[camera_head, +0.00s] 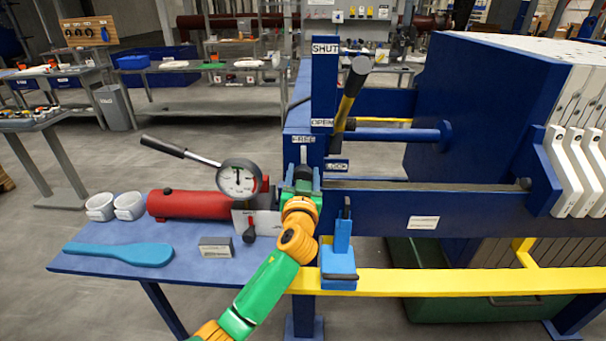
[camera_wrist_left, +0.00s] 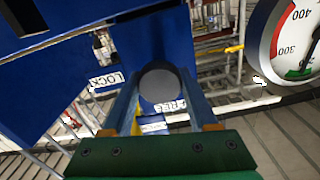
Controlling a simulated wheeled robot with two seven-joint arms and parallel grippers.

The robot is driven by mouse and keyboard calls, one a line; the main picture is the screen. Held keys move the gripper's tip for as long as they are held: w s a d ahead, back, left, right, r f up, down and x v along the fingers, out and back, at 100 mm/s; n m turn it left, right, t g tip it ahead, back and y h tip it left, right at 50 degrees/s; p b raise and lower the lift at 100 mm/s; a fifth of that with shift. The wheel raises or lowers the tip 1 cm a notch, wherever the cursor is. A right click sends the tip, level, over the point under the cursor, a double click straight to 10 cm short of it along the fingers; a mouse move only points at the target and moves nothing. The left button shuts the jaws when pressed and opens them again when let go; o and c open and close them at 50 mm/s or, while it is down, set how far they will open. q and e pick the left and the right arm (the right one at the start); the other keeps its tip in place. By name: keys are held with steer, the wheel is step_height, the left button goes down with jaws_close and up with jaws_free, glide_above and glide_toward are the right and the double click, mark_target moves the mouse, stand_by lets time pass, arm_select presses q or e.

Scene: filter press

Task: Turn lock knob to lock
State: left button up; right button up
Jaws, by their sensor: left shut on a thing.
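My left gripper (camera_head: 303,178) reaches up to the blue press post, just below the FREE label (camera_head: 303,139) and left of the LOCK label (camera_head: 336,167). In the left wrist view its two fingers (camera_wrist_left: 160,95) are shut on the round dark lock knob (camera_wrist_left: 161,82), one finger on each side. The LOCK label (camera_wrist_left: 106,82) shows left of the knob and the FREE label (camera_wrist_left: 172,106) just below it, partly covered by a finger. In the head view the gripper largely hides the knob. My right gripper is in neither view.
A gauge (camera_head: 240,180) on a red pump (camera_head: 190,204) stands close left of my left gripper. A blue scraper (camera_head: 120,254) lies on the side table.

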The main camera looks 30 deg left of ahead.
arm_select(q)
steer(key=shift+m, duration=0.3)
steer(key=m+p, duration=0.1)
steer(key=m, duration=0.3)
steer(key=m+p, duration=0.1)
steer(key=m, duration=0.3)
steer(key=shift+d+p, duration=0.1)
steer(key=shift+p, duration=0.3)
steer(key=m+p, duration=0.1)
steer(key=m, duration=0.4)
steer(key=shift+w+p, duration=0.1)
steer(key=shift+p, duration=0.2)
steer(key=shift+f+m+p, duration=0.15)
steer(key=shift+m+p, duration=0.5)
steer(key=shift+m, duration=1.35)
steer(key=shift+f, duration=0.1)
steer(key=o, duration=1.4)
steer(key=shift+c, duration=0.2)
steer(key=shift+d, duration=0.1)
